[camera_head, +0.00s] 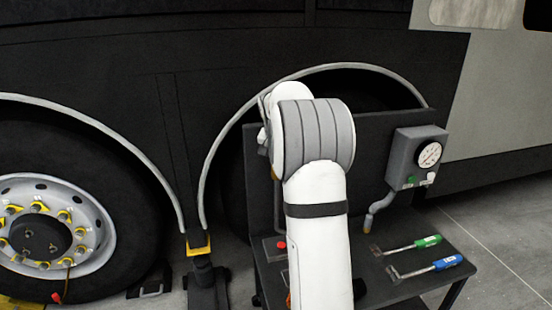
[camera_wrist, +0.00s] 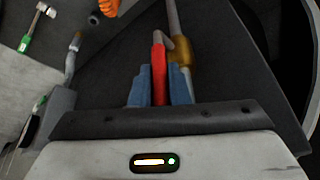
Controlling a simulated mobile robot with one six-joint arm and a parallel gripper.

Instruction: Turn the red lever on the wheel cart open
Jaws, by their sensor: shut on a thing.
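The red lever (camera_wrist: 158,58) shows in the wrist view, upright in the picture, beside a brass valve body (camera_wrist: 180,78) on a grey pipe (camera_wrist: 175,22). My gripper (camera_wrist: 160,88) has its two blue fingers on either side of the lever and is shut on it. The lever's lower part lies between the fingers. In the head view my white arm reaches over the dark cart (camera_head: 375,145) and hides the lever and my fingers. I cannot tell the lever's angle to the pipe exactly.
A gauge box (camera_head: 416,158) is on the cart's back panel at the right. A green-handled tool (camera_head: 428,241) and a blue-handled tool (camera_head: 446,263) lie on the cart top. A red knob (camera_head: 281,245) is left of my arm. A coach wheel (camera_head: 50,225) stands at the far left.

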